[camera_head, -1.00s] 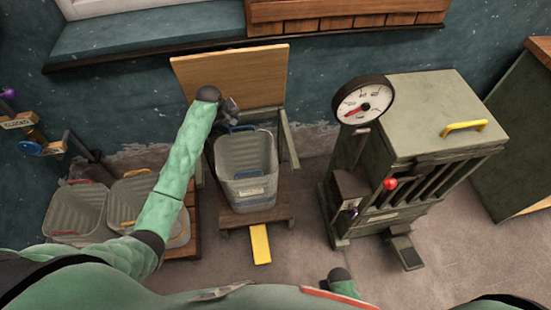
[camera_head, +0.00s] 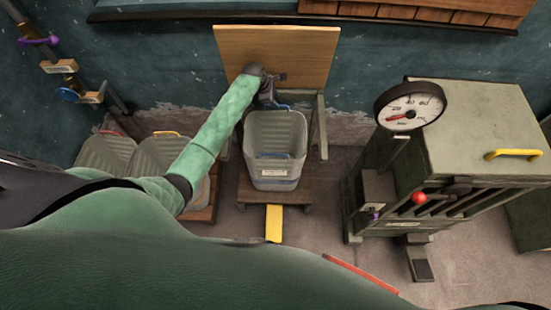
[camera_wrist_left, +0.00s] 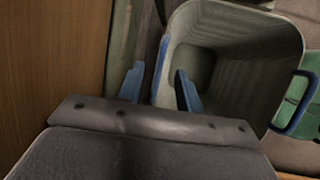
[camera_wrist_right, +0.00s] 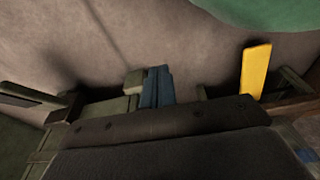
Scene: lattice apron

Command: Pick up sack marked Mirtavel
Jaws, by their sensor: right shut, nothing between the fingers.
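No sack and no readable Mirtavel mark show in any view. A grey ribbed bin (camera_head: 275,135) with blue handles and a small front label stands on a low wooden stand; its inside looks empty. My left gripper (camera_head: 276,90) is at the bin's far rim. In the left wrist view its blue fingers (camera_wrist_left: 160,72) are apart, near the rim and a blue strip, with the open bin (camera_wrist_left: 225,60) to the right. Contact cannot be told. In the right wrist view my right gripper (camera_wrist_right: 157,72) is shut and empty, above the floor; the head view does not show it.
Two similar bins (camera_head: 107,152) with red and orange handles stand at the left. A wooden board (camera_head: 300,60) rises behind the stand. A yellow pedal (camera_head: 273,223) sticks out in front. A green machine (camera_head: 470,130) with a dial (camera_head: 411,107) stands right, past a floor gap.

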